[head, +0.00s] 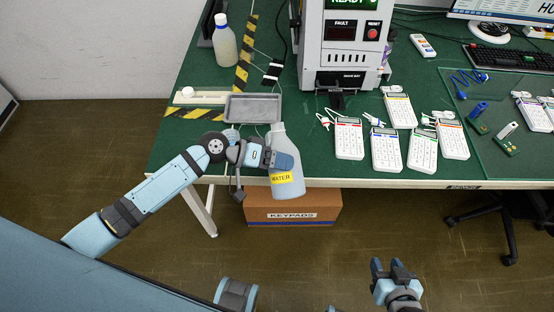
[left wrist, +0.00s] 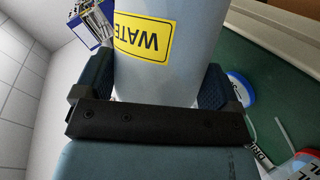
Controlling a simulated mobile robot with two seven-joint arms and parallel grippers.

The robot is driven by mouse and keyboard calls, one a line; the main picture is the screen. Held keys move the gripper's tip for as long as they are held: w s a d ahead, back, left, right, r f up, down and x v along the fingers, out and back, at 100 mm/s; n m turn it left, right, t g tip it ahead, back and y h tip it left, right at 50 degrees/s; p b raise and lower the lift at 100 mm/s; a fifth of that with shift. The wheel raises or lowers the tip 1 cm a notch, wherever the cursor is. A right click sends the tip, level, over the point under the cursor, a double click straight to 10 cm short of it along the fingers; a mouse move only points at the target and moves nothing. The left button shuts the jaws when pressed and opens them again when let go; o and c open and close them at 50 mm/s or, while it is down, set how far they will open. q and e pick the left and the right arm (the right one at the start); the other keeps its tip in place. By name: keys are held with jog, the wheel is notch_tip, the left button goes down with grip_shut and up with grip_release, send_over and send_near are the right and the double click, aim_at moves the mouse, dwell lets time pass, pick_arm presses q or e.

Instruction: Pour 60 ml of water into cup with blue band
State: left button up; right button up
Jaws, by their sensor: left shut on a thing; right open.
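The water bottle (head: 288,186), pale and translucent with a yellow WATER label, is in my left gripper (head: 280,160) at the table's front edge. In the left wrist view the bottle (left wrist: 185,75) sits between the two fingers, with its label upside down in the picture. My left gripper is shut on it. I cannot tell its exact tilt or water level. A round white object with a blue part (left wrist: 240,88) shows beside the right finger in the left wrist view; it may be the blue-banded cup, partly hidden. My right gripper (head: 393,268) is open and empty over the floor.
A grey tray (head: 253,107) lies just behind the bottle. A KEYPADS box (head: 293,207) is below the table edge.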

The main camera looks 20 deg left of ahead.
pick_arm(q)
jog(key=shift+s+d+f+n+g+h, duration=0.15)
jog(key=shift+f+n+g+h, duration=0.2)
jog(key=shift+n, duration=0.2)
jog(key=shift+s+d+f+n+g+h, duration=0.15)
jog(key=shift+f+n+g+h, duration=0.15)
jog(key=shift+n, duration=0.25)
dwell(1.6)
jog(key=shift+a+r+n+g+h+p, duration=0.15)
jog(key=shift+r+n+g+h+p, duration=0.5)
jog(key=shift+r+n, duration=0.45)
dwell(4.2)
